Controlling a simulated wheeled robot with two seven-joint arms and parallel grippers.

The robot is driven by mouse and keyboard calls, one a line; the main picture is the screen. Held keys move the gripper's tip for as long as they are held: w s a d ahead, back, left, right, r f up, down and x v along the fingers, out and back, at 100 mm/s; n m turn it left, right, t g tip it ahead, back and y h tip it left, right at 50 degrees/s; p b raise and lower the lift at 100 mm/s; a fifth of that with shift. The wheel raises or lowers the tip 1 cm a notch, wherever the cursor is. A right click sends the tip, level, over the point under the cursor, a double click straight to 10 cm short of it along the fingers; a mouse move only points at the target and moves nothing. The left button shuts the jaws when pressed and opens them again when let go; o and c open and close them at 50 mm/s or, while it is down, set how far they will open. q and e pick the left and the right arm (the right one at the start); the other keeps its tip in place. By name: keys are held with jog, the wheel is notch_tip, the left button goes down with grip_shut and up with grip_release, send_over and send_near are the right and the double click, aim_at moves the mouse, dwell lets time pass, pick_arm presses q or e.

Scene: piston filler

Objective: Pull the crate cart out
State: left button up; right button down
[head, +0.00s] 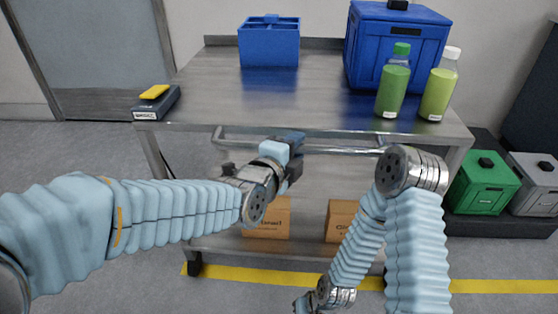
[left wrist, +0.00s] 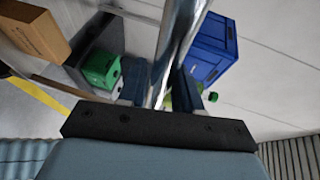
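The metal cart (head: 215,95) stands in front of me, with a flat top, a lower shelf and a horizontal handle bar (head: 335,150) along its near side. My left gripper (head: 291,152) is at the left-middle part of this bar. My right arm bends down in front of the cart's right half. Its gripper end (head: 306,303) is small and cut by the bottom edge, so its opening cannot be read.
On the cart top are an open blue crate (head: 268,45), a lidded blue crate (head: 395,42), two green bottles (head: 392,90) and a dark device (head: 157,104). Cardboard boxes (head: 268,217) sit on the lower shelf. Green (head: 484,184) and grey crates stand right. A yellow floor line (head: 240,274) crosses below.

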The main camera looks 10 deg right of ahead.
pick_arm(q)
jog(key=p+v, duration=0.2)
jog(key=v, duration=0.9)
jog(key=shift+s+a+p, duration=0.25)
jog(key=shift+s+p, duration=0.05)
jog(key=w+a+f+n+g+y, duration=0.15)
jog(key=a+f+n, duration=0.3)
jog(key=f, duration=0.45)
jog(key=w+a+f+n+g+y+p, duration=0.1)
jog(key=a+f+n+g+y, duration=0.15)
jog(key=f+n, duration=0.45)
jog(key=w+a+f+n+g+y, duration=0.15)
jog(key=a+f, duration=0.35)
jog(key=f, duration=0.7)
jog(key=s+a+f+n+g, duration=0.3)
jog(key=s+f+n, duration=0.3)
jog(key=f+n, duration=0.1)
jog(key=s+a+f+n+g, duration=0.2)
jog(key=s+f+n, duration=0.4)
jog(key=f, duration=0.3)
jog(key=shift+s+a+f+n+g+p, duration=0.15)
jog(key=shift+s+a+n+g+p, duration=0.2)
jog(key=shift+s+a+n+g, duration=0.15)
